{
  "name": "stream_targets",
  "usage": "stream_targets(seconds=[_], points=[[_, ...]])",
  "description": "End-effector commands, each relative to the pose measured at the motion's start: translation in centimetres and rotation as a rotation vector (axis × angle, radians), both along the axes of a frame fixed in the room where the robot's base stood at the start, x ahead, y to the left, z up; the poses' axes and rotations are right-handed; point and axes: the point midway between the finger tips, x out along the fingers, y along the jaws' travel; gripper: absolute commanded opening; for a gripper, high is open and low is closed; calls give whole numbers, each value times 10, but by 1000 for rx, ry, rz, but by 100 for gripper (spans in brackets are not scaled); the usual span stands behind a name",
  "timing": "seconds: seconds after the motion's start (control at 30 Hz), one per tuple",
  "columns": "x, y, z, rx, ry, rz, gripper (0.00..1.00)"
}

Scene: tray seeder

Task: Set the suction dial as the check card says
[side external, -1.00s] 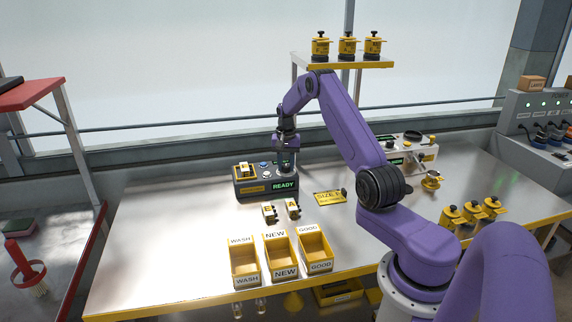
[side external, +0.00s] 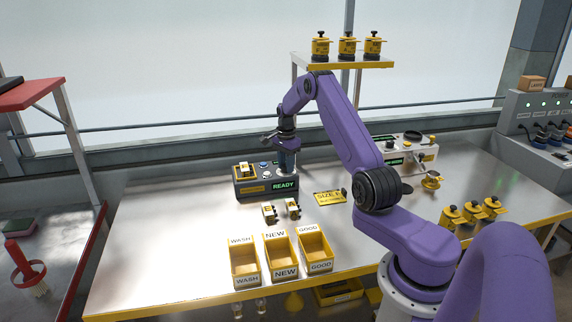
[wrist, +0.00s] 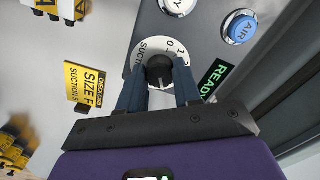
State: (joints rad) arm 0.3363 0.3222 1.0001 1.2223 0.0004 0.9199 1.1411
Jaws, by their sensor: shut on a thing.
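The suction dial (wrist: 159,70) is a dark knob on a round white plate marked SUCTION, 0 and 1 in the wrist view. Its setting is hard to tell, as my fingers cover the lower part of the plate. My gripper (wrist: 160,92) is shut on the knob, one finger on each side. In the side view my gripper (side external: 287,170) points down at the right end of the dark READY box (side external: 250,190), and the knob is hidden. The yellow check card (side external: 330,197) lies right of the box. In the wrist view the card (wrist: 85,84) reads SIZE and SUCTION, with its values cut off or unclear.
A blue button (wrist: 240,27) and a green READY display (wrist: 213,77) are near the dial. Two small white-and-yellow parts (side external: 269,213) and the WASH, NEW and GOOD bins (side external: 244,281) stand in front of the box. The table between card and bins is clear.

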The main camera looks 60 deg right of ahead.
Motion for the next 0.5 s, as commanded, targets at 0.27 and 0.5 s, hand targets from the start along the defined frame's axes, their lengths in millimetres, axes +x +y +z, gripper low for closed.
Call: stream_targets(seconds=[0.27, 0.5], points=[[1, -1, 2, -4, -3, -33, 3], [1, -1, 2, -4, -3, -33, 3]])
